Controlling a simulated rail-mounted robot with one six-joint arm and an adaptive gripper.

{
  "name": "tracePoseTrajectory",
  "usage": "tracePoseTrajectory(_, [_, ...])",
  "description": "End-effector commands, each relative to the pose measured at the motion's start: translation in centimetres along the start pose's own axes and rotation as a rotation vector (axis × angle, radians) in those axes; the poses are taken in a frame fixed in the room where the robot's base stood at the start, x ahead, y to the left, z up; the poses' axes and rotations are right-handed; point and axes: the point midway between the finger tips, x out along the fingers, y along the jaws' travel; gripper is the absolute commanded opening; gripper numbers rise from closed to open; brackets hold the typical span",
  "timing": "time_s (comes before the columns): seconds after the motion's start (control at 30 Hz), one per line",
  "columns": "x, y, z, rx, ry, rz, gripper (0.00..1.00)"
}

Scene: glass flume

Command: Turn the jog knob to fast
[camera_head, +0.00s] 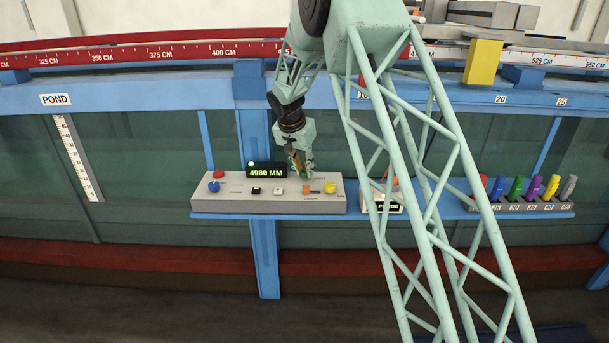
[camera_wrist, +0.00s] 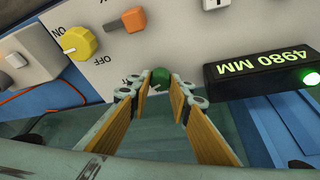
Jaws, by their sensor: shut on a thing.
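The grey control panel (camera_head: 225,205) stands on a blue ledge. A small green knob (camera_wrist: 160,75) on it sits between my fingertips; I take it as the jog knob, though no jog or fast label is readable. My gripper (camera_head: 303,177) reaches down to the panel just right of the display. In the wrist view my gripper (camera_wrist: 161,86) is shut on the green knob, with the wooden-faced fingers on either side. The fingers hide most of the knob in the head view, and its pointer setting cannot be told.
A yellow ON/OFF knob (camera_wrist: 78,43) and an orange switch (camera_wrist: 134,19) are close by. The 4980 MM display (camera_head: 266,170) stands behind the panel's middle. A blue knob (camera_head: 213,187) is at the left end. A rack with several coloured cylinders (camera_head: 533,187) is further right.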

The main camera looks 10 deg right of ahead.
Motion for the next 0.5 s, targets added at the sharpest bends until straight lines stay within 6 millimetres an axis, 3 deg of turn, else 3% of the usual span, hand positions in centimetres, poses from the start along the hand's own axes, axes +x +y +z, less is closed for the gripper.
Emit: tracePoseTrajectory(0.5, [0.14, -0.24, -0.01, 0.218, 0.001, 0.089, 0.08])
